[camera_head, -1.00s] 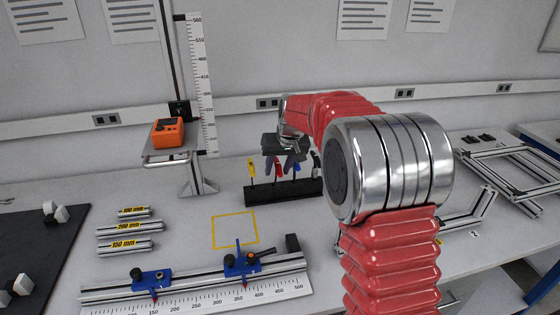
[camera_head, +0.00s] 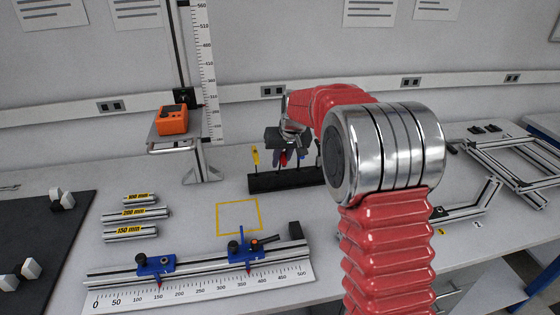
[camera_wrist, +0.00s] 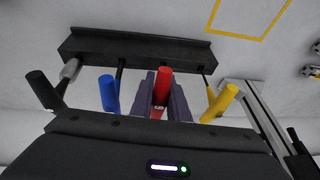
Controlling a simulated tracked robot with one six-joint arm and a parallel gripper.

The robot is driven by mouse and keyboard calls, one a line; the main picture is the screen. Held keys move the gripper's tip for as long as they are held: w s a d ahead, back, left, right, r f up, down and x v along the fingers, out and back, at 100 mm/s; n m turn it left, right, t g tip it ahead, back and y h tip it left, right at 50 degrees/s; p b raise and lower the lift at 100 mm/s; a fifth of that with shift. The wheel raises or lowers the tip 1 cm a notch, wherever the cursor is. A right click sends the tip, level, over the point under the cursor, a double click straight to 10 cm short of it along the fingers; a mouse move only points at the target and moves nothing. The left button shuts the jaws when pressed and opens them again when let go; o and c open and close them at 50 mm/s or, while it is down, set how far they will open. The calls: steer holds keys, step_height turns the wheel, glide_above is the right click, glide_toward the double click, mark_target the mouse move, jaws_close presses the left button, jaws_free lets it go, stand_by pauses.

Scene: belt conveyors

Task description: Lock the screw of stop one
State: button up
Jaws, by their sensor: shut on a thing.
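A ruled rail (camera_head: 200,268) lies along the front of the table. It carries a left blue stop (camera_head: 155,264) and a right blue stop (camera_head: 243,250), each with a dark knob. I cannot tell which is stop one. A black tool rack (camera_head: 285,181) stands behind the rail. My gripper (camera_wrist: 163,98) is above it, shut on a red-handled tool (camera_wrist: 164,84) between the purple fingers. A blue handle (camera_wrist: 109,93) is beside it on the left and a yellow handle (camera_wrist: 220,103) on the right. The red tool's lower end is hidden.
A black handle (camera_wrist: 43,91) stands at the rack's far end. An orange device (camera_head: 173,119) sits on a bracket by the upright ruler (camera_head: 206,75). Labelled bars (camera_head: 130,214) lie on the left. The yellow marked square (camera_head: 238,217) is empty.

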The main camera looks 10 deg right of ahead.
mark_target(284, 152)
jaws_close()
steer(key=shift+s+d+r, duration=0.15)
steer(key=shift+r, duration=1.1)
steer(key=shift+s+d+r, duration=0.1)
steer(key=shift+r, duration=1.1)
steer(key=shift+s+d+r, duration=0.15)
steer(key=shift+r, duration=1.1)
